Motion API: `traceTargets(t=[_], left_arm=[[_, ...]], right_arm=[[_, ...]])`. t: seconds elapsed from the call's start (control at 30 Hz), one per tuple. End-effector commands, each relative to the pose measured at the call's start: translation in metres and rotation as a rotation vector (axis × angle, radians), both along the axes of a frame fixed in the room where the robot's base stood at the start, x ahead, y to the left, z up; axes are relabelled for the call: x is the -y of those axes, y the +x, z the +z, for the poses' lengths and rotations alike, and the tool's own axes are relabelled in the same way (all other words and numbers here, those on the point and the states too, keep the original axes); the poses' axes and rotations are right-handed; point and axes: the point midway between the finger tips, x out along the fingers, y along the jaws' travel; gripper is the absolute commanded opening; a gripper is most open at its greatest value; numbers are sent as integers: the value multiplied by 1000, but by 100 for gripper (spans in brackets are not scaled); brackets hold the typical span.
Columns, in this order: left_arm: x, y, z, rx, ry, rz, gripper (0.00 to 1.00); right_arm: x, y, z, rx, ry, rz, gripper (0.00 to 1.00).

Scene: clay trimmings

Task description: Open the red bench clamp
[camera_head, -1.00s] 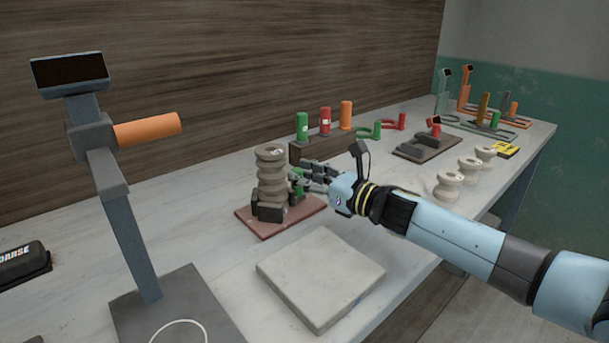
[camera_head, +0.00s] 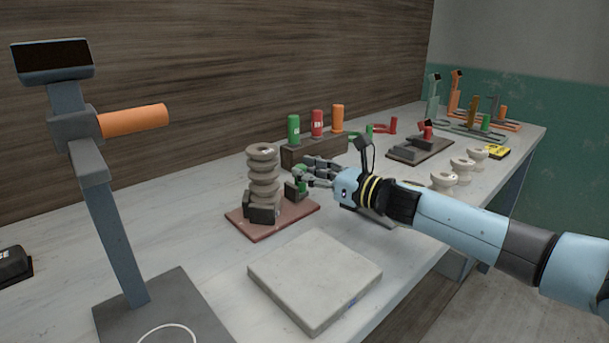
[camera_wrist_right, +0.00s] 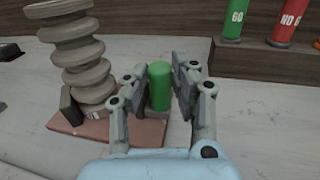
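The clamp (camera_head: 246,231) with the reddish-brown base plate stands on the bench and bears a grey ribbed clay column (camera_head: 262,172). A dark jaw block (camera_head: 263,213) is at the column's front. A second dark block with an upright green handle (camera_head: 303,185) is right of the column, with a gap between. The right wrist view shows the green handle (camera_wrist_right: 160,86) between the fingers (camera_wrist_right: 160,80). The handle's lower part is partly hidden. My left gripper is not in view.
A pale slab (camera_head: 315,275) lies in front of the clamp. A rack (camera_head: 318,152) with green, red and orange cylinders stands behind. A dark fixture with a red knob (camera_head: 428,132) and white spools (camera_head: 462,168) are farther right. A stand with an orange handle (camera_head: 134,120) rises at left.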

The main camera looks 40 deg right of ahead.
Motion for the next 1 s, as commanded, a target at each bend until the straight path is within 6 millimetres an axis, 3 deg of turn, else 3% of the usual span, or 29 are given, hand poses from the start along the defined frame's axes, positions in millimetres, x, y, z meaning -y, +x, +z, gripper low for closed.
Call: traceTargets(t=[0.1, 0.63, 0.77, 1.0], left_arm=[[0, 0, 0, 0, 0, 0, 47], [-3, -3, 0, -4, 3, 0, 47], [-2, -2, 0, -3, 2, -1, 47], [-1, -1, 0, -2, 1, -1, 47]], right_arm=[[3, 1, 1, 0, -4, -7, 34], [3, -2, 0, -1, -2, -4, 34], [6, -17, 0, -2, -3, -3, 34], [18, -59, -1, -5, -5, -2, 34]])
